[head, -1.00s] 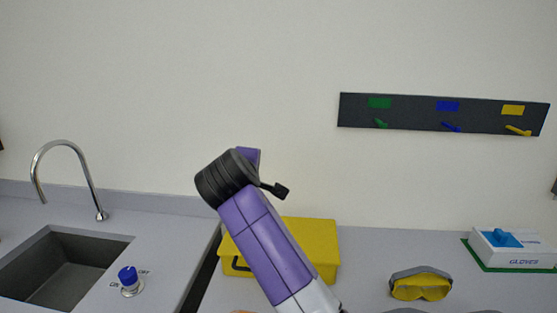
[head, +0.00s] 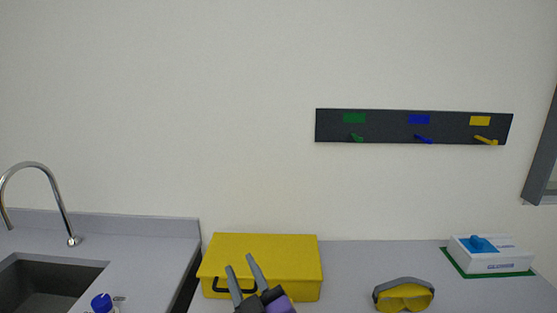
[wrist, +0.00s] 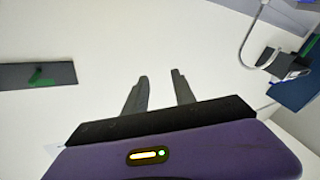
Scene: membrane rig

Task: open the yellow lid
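A yellow box with a yellow lid (head: 262,250) stands on the grey counter at the lower middle of the head view, and its lid is closed. A dark handle (head: 222,285) is on its front face, partly hidden by my gripper. My gripper (head: 242,262) is in front of the box, its two grey fingers pointing up and spread apart with nothing between them. In the wrist view my gripper (wrist: 161,76) also shows open and empty, facing the pale wall. The box does not show in the wrist view.
Yellow goggles (head: 404,297) and a glove box (head: 490,254) lie to the right. A sink (head: 45,285), a faucet (head: 68,215) and a blue knob (head: 102,302) are on the left. A dark hook rail (head: 385,127) hangs on the wall. Counter between box and goggles is clear.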

